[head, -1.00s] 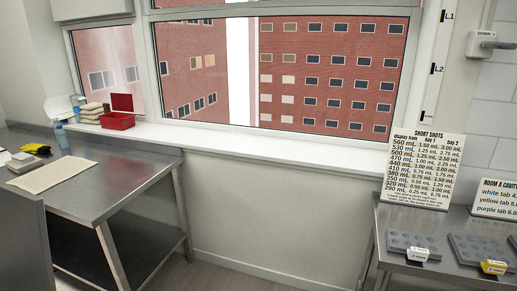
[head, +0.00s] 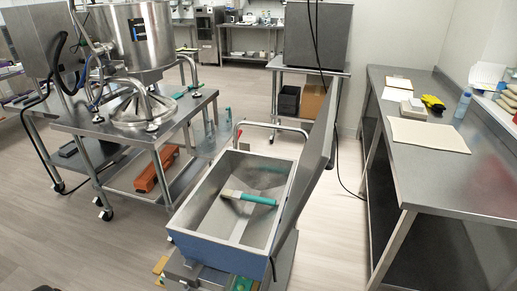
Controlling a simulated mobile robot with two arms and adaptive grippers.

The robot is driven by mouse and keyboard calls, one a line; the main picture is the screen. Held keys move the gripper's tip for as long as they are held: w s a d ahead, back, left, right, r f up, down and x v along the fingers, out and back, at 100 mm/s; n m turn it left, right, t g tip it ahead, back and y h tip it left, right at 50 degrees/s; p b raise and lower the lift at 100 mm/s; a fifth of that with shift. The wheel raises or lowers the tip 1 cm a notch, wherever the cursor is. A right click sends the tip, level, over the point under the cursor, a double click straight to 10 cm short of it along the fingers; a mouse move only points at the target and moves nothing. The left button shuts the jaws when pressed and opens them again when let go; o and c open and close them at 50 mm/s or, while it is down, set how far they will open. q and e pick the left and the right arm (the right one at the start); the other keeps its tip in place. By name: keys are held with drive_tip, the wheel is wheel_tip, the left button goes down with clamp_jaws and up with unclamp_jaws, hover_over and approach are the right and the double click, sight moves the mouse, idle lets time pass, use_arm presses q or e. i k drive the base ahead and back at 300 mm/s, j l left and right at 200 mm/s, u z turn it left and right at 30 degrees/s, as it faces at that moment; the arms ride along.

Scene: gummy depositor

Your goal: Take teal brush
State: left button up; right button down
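The teal brush (head: 250,197) lies in a metal hopper-like bin (head: 188,221) with a blue outside, near the lower middle of the head view. Its teal handle points right and its pale bristle end points left. It seems to rest across the sloped inner walls, above the bin's floor. Neither of my grippers shows in the head view.
A tall metal panel (head: 310,150) stands along the bin's right side. A steel table (head: 435,180) with a mat (head: 428,135) is at the right. A wheeled steel cart (head: 130,130) with a large kettle (head: 140,45) is at the left. Open floor lies between.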

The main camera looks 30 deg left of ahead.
sight(237, 195)
drive_tip(key=i+l+u, duration=0.2)
drive_tip(key=u, duration=0.15)
drive_tip(key=i+l+u, duration=0.1)
drive_tip(key=l+u, duration=0.3)
drive_tip(key=i+l+u, duration=0.1)
drive_tip(key=l+u, duration=0.7)
drive_tip(key=u, duration=0.3)
drive_tip(key=j+z, duration=0.4)
drive_tip(key=j, duration=0.45)
drive_tip(key=i+j+z, duration=0.1)
drive_tip(key=z, duration=0.25)
drive_tip(key=i+j+z, duration=0.1)
drive_tip(key=j+z, duration=0.2)
